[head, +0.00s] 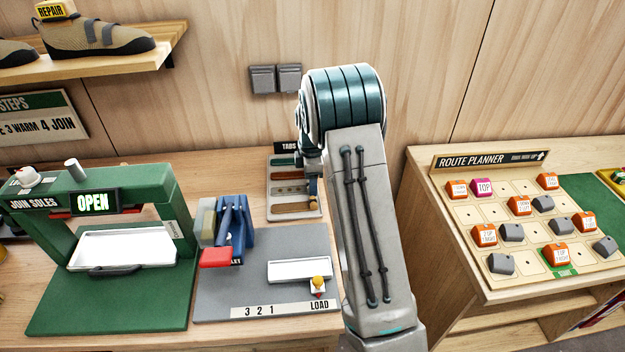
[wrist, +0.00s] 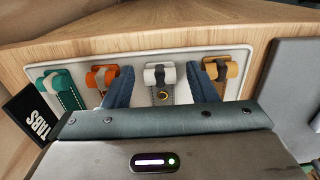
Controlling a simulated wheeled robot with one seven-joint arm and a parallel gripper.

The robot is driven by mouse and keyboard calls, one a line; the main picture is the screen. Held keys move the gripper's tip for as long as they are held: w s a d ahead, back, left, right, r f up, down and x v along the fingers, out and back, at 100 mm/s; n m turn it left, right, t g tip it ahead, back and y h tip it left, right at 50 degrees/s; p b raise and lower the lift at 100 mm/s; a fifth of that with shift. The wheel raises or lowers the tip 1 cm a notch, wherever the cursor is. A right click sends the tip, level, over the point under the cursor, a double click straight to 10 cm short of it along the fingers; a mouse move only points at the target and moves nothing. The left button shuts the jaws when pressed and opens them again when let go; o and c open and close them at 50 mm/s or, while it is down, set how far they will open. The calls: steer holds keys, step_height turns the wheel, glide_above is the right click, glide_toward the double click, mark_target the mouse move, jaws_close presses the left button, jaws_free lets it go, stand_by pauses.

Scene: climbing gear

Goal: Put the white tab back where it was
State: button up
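The white tab (wrist: 160,75) lies in the tabs tray (wrist: 72,65), in a row between an orange tab (wrist: 102,76) and a yellow tab (wrist: 222,70). A green tab (wrist: 57,85) is at the left end of the row. My gripper (wrist: 163,90) is open, with one blue finger on each side of the white tab; gaps show between the fingers and the tab. The tab's lower part is partly hidden behind my gripper's body. In the head view the tray (head: 268,207) is beside my arm, which hides the white tab.
A grey board (head: 225,300) with a white tray (head: 300,271) is in front. A green sole press (head: 110,190) stands left. The route planner board (head: 477,222) is on the right-hand table.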

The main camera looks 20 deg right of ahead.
steer(key=shift+r, duration=0.1)
step_height(320, 180, up, 12)
steer(key=b, duration=0.1)
steer(key=s+a+r+m, duration=0.2)
steer(key=s+r+m, duration=0.1)
steer(key=s+r, duration=0.25)
steer(key=s+a+f+m+t, duration=0.1)
steer(key=s+m, duration=0.5)
steer(key=s, duration=0.7)
steer(key=s+a+m+t, duration=0.2)
steer(key=s+m, duration=0.4)
steer(key=s, duration=0.8)
steer(key=shift+s+a+f+m, duration=0.25)
steer(key=shift+a+f+m, duration=0.15)
steer(key=shift+a, duration=0.35)
